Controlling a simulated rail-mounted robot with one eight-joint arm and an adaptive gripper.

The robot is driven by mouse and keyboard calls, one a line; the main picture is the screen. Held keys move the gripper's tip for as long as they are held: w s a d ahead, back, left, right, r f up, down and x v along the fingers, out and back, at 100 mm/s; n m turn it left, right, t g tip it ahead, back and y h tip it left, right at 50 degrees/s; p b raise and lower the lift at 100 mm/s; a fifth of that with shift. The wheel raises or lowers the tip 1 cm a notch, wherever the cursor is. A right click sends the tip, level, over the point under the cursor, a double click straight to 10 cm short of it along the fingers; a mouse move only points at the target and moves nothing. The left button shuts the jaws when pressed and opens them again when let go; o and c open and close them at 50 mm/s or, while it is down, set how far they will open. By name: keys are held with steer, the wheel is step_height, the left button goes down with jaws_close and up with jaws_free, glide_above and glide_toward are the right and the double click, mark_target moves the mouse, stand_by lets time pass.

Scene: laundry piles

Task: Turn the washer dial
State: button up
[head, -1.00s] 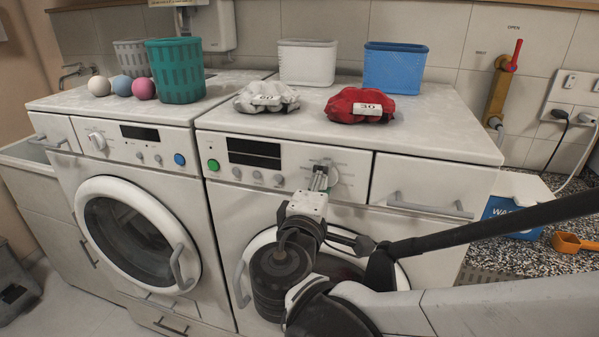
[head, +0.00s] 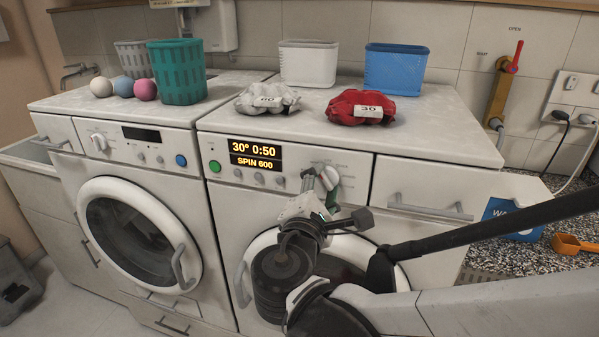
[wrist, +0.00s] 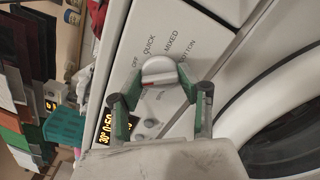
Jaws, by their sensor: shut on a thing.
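The washer dial (wrist: 158,69) is a round white knob with a raised bar and a red mark, on the right washer's front panel (head: 350,165). Labels OFF, QUICK, MIXED and one ending in TTON surround it in the wrist view. My gripper (wrist: 158,84) is shut on the dial, its green-sided fingers at either side of it. In the head view the gripper and wrist partly hide the dial. The washer's display (head: 254,154) is lit and reads 30° 0:50, SPIN 600.
A green button (head: 214,166) and small knobs sit left of the dial. A drawer handle (head: 430,209) juts out to its right, and the round door (head: 243,283) is below. Red (head: 360,107) and grey (head: 267,98) cloth bundles lie on top. A second washer (head: 92,165) stands at left.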

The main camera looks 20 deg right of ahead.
steer(key=shift+n, duration=0.5)
steer(key=o, duration=1.2)
steer(key=shift+c, duration=0.2)
steer(key=v, duration=1.2)
steer(key=s+d+f+m+g+y+p, duration=0.1)
steer(key=d+f+m+g+y, duration=0.2)
steer(key=m, duration=0.6)
steer(key=d+f+m+g+y+p, duration=0.1)
steer(key=d+f+m+g+y, duration=0.2)
steer(key=m+y, duration=0.3)
steer(key=f+m+g, duration=0.1)
steer(key=m, duration=0.3)
steer(key=shift+s+d+f+g+y, duration=0.3)
steer(key=shift+s+d+g+y, duration=0.05)
steer(key=shift+s+g+y, duration=0.05)
